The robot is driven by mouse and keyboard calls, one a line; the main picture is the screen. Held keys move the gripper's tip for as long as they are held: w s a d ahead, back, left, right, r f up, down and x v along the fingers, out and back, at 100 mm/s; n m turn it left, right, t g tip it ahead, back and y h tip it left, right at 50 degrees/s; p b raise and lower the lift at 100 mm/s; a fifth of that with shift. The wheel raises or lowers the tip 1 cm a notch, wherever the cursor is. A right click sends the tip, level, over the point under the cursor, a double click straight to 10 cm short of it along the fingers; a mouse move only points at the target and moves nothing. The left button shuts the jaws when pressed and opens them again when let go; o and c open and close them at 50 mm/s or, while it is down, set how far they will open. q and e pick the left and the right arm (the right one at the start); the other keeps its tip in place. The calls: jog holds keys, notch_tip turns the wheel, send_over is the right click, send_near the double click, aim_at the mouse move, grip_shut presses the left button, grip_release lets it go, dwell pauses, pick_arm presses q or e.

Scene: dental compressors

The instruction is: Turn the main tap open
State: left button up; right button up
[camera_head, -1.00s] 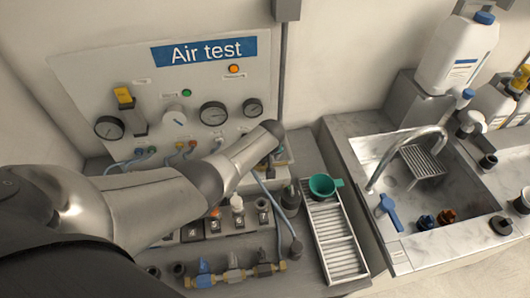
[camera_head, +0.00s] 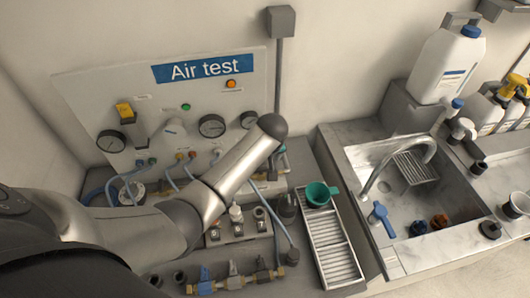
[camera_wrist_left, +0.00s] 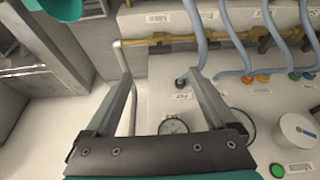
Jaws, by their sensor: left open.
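I cannot tell for sure which fitting is the main tap. A yellow-handled lever (camera_head: 125,112) is on the upright "Air test" panel (camera_head: 85,85), at its left side. Several small valves, one with a blue handle (camera_head: 205,281), sit on a brass pipe at the bench's front. My right gripper is out of view.
Blue hoses and a brass pipe (camera_wrist_left: 225,37) run along the panel's foot. A slotted tray (camera_head: 333,245) with a green cup (camera_head: 319,194) lies right of the bench valves.

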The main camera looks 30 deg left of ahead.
pick_arm(q)
jog(key=shift+v, duration=2)
